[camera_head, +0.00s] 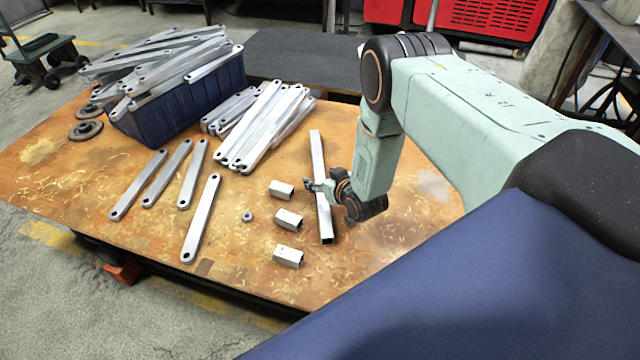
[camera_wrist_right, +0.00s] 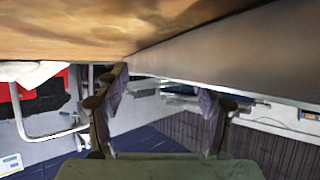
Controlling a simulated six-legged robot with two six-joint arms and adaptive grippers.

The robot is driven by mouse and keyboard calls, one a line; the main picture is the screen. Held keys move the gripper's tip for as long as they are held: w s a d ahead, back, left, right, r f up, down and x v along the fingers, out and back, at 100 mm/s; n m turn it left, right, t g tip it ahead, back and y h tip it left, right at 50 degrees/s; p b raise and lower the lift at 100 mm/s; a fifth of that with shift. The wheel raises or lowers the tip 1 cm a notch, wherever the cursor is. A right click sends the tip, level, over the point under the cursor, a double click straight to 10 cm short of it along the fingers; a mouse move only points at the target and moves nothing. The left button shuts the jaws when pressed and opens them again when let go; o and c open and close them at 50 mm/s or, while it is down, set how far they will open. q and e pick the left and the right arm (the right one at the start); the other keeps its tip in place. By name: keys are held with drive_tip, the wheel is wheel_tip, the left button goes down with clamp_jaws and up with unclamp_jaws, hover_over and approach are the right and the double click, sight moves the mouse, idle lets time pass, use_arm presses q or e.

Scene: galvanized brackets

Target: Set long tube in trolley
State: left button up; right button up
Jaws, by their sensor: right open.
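The long tube (camera_head: 320,190) is a grey square tube lying on the wooden table, running away from me, its open end nearest. My right gripper (camera_head: 313,187) is low beside it, with the wrist on its right and the fingertips close to its middle. In the right wrist view the two fingers (camera_wrist_right: 160,100) stand apart with nothing between them. A grey surface, likely the tube (camera_wrist_right: 240,55), passes close above them. I cannot tell whether they touch it. A green wheeled trolley (camera_head: 38,47) stands on the floor at the far left, partly cut off. My left gripper is out of view.
Three short square tubes (camera_head: 287,219) and a nut (camera_head: 247,216) lie left of the long tube. Several flat bars (camera_head: 201,218) lie further left. A blue crate (camera_head: 180,110) heaped with bars and a pile of bars (camera_head: 262,125) fill the table's back.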

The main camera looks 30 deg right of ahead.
drive_tip(key=shift+w+f, duration=0.15)
drive_tip(key=shift+w, duration=0.05)
drive_tip(key=shift+c, duration=0.4)
drive_tip(key=shift+s, duration=0.1)
clamp_jaws()
idle(0.3)
